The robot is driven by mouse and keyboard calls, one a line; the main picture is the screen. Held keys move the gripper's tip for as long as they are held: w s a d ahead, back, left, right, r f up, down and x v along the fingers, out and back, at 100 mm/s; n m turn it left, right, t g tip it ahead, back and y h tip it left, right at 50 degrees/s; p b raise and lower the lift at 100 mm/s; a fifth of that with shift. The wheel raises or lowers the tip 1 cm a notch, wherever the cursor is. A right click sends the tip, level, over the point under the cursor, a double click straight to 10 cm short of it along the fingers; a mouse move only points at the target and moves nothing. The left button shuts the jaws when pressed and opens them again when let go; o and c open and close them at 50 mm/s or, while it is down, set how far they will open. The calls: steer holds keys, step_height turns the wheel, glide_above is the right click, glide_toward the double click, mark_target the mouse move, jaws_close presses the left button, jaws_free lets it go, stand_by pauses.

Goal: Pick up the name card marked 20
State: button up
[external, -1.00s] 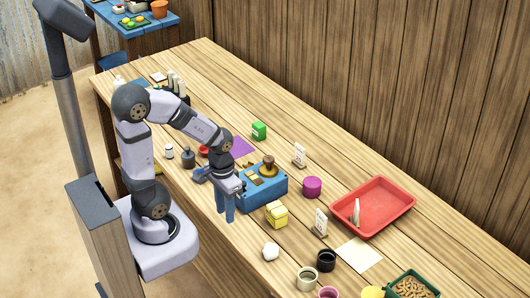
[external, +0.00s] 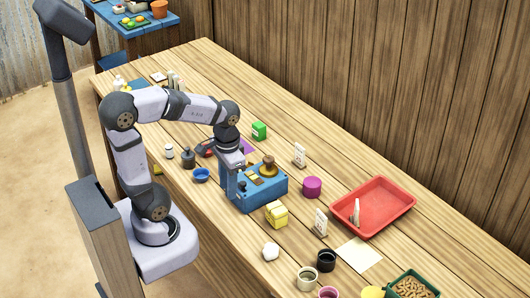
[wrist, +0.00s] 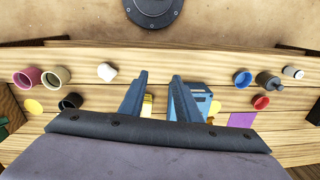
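Small upright name cards stand in the external view: one card (external: 299,155) behind the blue box, another card (external: 320,222) right of the yellow box, and a pale upright piece (external: 356,212) in the red tray that may be a third. Their marks are too small to read, so I cannot tell which is 20. My gripper (external: 234,198) points down at the left side of the blue box, away from the cards. In the wrist view my gripper (wrist: 160,76) has its two fingers apart with nothing held between them. No card is clear in the wrist view.
The blue box (external: 265,194) is close to my fingers. A yellow box (external: 277,216), purple cylinder (external: 312,187), red tray (external: 342,195) and black cup (external: 326,260) stand to the right. A blue bowl (external: 201,174) is at left. The table's back strip is mostly clear.

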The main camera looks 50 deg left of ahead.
steer(key=w+a+m+y+b, duration=0.3)
steer(key=w+a+m, duration=0.15)
steer(key=w, duration=0.55)
steer(key=w+a+m+y+b, duration=0.3)
steer(key=w+m, duration=0.2)
steer(key=w, duration=0.5)
steer(key=m+t+y+b, duration=0.3)
steer(key=m+y+b, duration=0.5)
steer(key=m+y, duration=0.15)
glide_above(304, 151)
steer(key=w+v, duration=0.1)
steer(key=v, duration=0.2)
steer(key=s+f, duration=0.1)
steer(key=shift+h, duration=0.35)
step_height(304, 151, down, 11)
steer(key=shift+s+f+p, duration=0.1)
steer(key=shift+f+p, duration=0.1)
steer(key=shift+p, duration=0.15)
steer(key=shift+a+f+p, duration=0.3)
steer(key=shift+a+f, duration=0.05)
steer(key=shift+a, duration=0.5)
steer(key=shift+w+a+f, duration=0.15)
steer(key=shift+w+a, duration=0.15)
steer(key=shift+a, duration=0.25)
jaws_close()
